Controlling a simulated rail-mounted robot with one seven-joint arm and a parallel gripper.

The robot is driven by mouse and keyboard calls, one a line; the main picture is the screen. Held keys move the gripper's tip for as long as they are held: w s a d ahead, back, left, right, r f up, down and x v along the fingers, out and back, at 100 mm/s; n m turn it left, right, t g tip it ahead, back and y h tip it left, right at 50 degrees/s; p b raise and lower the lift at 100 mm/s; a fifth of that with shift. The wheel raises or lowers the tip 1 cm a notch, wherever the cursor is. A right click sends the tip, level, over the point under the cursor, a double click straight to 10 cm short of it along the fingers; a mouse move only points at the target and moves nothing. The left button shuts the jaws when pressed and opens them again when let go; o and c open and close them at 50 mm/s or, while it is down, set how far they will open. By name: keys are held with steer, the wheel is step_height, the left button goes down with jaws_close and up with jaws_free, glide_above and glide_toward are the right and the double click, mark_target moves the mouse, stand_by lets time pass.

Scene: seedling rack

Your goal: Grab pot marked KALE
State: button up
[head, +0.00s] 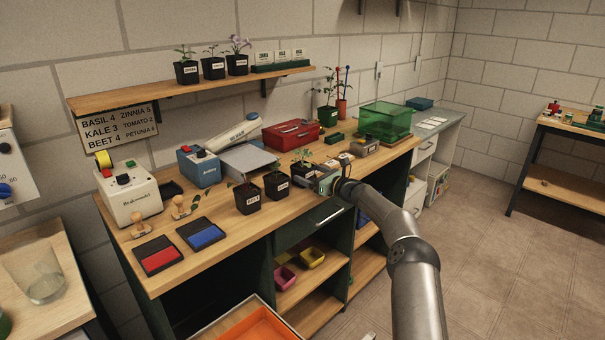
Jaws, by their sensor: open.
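Three dark square pots with seedlings stand in a row on the wooden bench. The left pot (247,199) has a white label that seems to read BEET. The middle pot (276,187) has a white label too small to read. The right pot (302,169) is partly hidden behind my gripper, and its label does not show. I cannot tell which pot is marked KALE. My gripper (306,182) is open, low over the bench in front of the right pot and right of the middle pot. Whether it touches the right pot is unclear.
Several labelled pots, including a shelf pot (186,71), stand on the wall shelf (190,91). A wall sign (120,127) lists KALE 3. Red and blue ink pads (202,234) lie left.

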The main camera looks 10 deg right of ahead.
steer(key=shift+x, duration=1.3)
steer(key=c, duration=1.2)
steer(key=shift+r, duration=0.1)
steer(key=shift+r, duration=0.1)
